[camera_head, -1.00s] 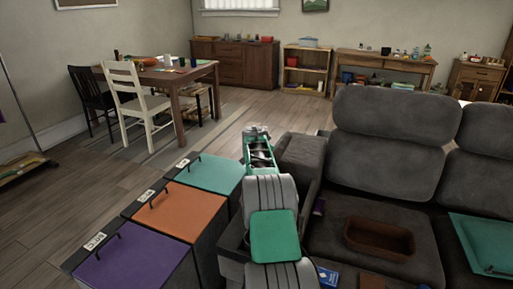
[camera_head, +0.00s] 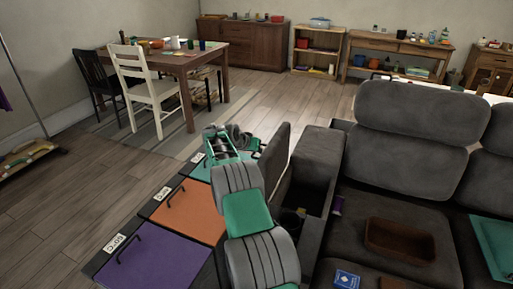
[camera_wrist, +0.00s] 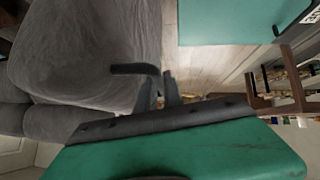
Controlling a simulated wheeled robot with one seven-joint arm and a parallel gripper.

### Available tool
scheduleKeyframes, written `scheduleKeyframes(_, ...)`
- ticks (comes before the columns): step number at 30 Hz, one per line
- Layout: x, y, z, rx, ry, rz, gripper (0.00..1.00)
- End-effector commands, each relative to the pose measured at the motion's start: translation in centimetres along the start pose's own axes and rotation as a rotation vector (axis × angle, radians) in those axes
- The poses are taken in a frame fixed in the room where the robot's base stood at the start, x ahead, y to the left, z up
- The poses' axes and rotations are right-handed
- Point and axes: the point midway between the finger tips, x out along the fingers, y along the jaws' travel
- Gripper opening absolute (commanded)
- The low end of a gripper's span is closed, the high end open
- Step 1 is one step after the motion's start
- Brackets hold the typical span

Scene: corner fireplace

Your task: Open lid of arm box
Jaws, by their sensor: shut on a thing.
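The arm box (camera_head: 318,165) is the dark grey armrest of the sofa. Its lid (camera_head: 276,158) stands steeply raised at its left side, and the dark compartment (camera_head: 305,198) shows with a few small things inside. My gripper (camera_head: 256,146) is at the left side of the raised lid, partly hidden by my arm. In the wrist view, the fingers (camera_wrist: 159,90) are shut at a black bent handle (camera_wrist: 132,69) beside the lid's grey fabric (camera_wrist: 95,50). Their exact contact is hard to see.
Teal (camera_head: 200,173), orange (camera_head: 187,212) and purple (camera_head: 150,262) lidded bins stand left of the arm box, close to my arm. A brown tray (camera_head: 400,240) lies on the sofa seat.

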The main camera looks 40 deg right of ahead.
Motion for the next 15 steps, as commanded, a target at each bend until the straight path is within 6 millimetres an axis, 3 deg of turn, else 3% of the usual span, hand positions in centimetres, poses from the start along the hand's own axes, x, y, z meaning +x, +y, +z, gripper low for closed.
scheduleKeyframes(8, 0.18, 0.06, 0.26, -0.001, -0.002, 0.004, 0.00)
scheduleKeyframes(9, 0.18, 0.05, 0.27, -0.001, -0.002, 0.004, 0.13)
scheduleKeyframes(12, 0.14, -0.02, 0.28, -0.002, -0.002, 0.003, 0.20)
scheduleKeyframes(15, 0.08, -0.11, 0.27, -0.002, -0.001, 0.002, 0.20)
